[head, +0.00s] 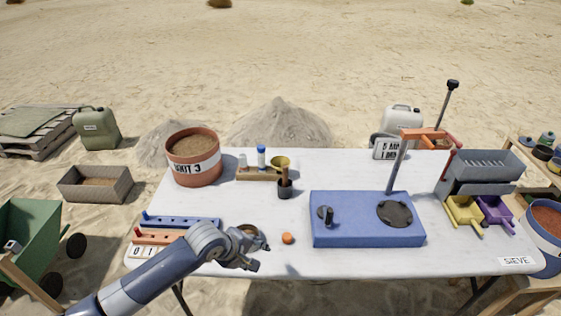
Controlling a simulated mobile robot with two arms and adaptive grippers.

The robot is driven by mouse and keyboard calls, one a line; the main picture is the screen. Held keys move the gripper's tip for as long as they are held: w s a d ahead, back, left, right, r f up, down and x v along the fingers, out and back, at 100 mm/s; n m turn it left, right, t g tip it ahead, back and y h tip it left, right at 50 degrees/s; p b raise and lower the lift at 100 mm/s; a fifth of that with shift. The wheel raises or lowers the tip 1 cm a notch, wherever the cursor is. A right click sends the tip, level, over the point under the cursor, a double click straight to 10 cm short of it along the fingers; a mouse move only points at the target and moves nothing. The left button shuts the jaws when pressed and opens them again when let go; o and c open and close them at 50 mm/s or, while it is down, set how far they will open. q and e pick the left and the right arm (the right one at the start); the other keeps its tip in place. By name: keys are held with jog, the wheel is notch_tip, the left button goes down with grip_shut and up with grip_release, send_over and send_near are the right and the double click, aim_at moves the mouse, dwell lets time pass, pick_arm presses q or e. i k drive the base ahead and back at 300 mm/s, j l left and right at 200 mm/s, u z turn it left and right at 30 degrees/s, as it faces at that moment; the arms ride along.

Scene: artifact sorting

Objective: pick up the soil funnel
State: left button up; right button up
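A small olive-yellow funnel-like cup (280,162), which looks like the soil funnel, sits at the right end of a wooden stand (258,175) at the back of the table. My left gripper (262,254) is low over the table's front edge, well in front of that stand and apart from it. Its fingers look spread, with nothing visible between them. A small brownish round dish (248,229) shows just behind the gripper and is partly hidden by it. My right gripper is not in view.
An orange ball (288,238) lies right of my gripper. A dark cup with tools (285,190) stands before the wooden stand. A blue box (368,232), terracotta pot (193,160), colored racks (165,236) and grey sieve (483,174) stand on the white table (240,205).

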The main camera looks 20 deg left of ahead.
aim_at(277, 162)
jog(key=i+j, duration=0.2)
jog(key=i, duration=0.25)
jog(key=i+j, duration=0.2)
jog(key=i, duration=0.25)
jog(key=i+j, duration=0.2)
jog(key=i, duration=0.25)
